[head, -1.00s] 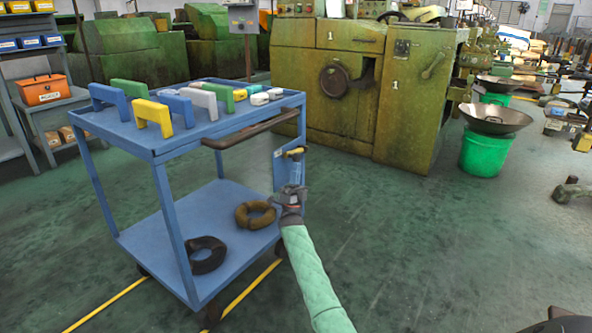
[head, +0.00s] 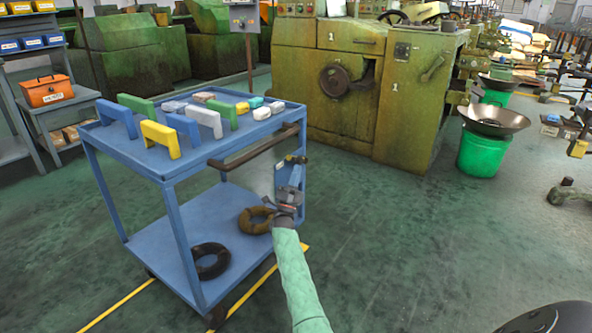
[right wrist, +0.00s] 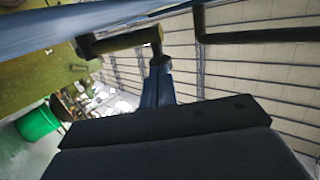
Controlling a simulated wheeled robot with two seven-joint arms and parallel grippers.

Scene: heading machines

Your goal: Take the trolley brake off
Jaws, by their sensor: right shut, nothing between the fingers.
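The blue trolley (head: 150,160) stands in the left half of the head view, with two shelves and a dark handle (head: 253,148) on its near right side. It also shows along the top of the right wrist view (right wrist: 60,25). A lever with a yellowish grip (head: 293,160) sits near its right end post; I take it for the brake. In the right wrist view, a yellowish grip (right wrist: 120,43) shows close ahead. My right gripper (head: 289,194) is shut and empty, just below the lever in the head view; contact cannot be told. My left gripper is out of view.
The trolley's top holds several coloured blocks (head: 160,140). Its lower shelf holds a black ring (head: 211,262) and a brown ring (head: 256,220). A green machine (head: 400,95) stands behind. A green bucket (head: 482,152) is at the right. The floor between is clear.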

